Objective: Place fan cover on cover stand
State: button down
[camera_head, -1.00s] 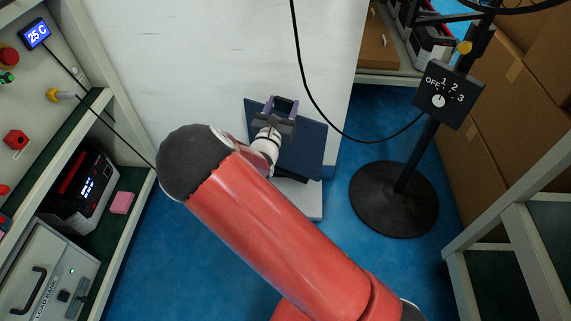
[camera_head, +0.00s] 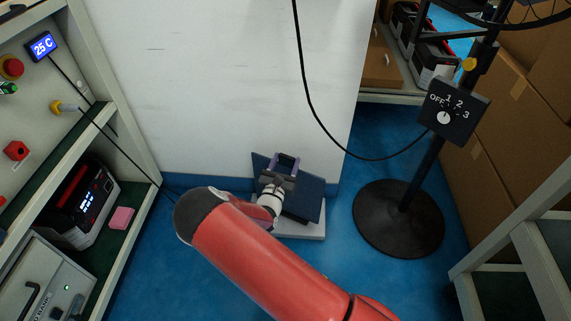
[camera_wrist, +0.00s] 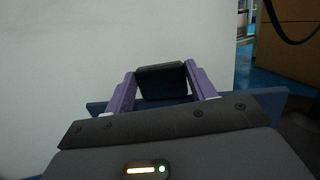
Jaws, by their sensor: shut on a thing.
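The fan cover looks like a dark blue flat panel (camera_head: 309,201), tilted, low beside the white wall. My gripper (camera_head: 286,161) is shut on a black block on it, seemingly its handle, which shows between the purple fingers in the wrist view (camera_wrist: 161,82). The panel's blue edges (camera_wrist: 268,103) show on both sides of the gripper there. A pale slab on the floor (camera_head: 302,232), seemingly the cover stand, lies under the panel and is mostly hidden by it and my arm. I cannot tell whether panel and slab touch.
A black fan pole with a round base (camera_head: 398,218) and speed dial (camera_head: 453,108) stands to the right; its cable hangs across the wall. A rack with instruments (camera_head: 85,205) is at left. Cardboard boxes (camera_head: 505,150) and another rack are at right. Blue floor is open between.

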jog(key=shift+f, duration=0.1)
jog(key=c, duration=0.5)
grip_release()
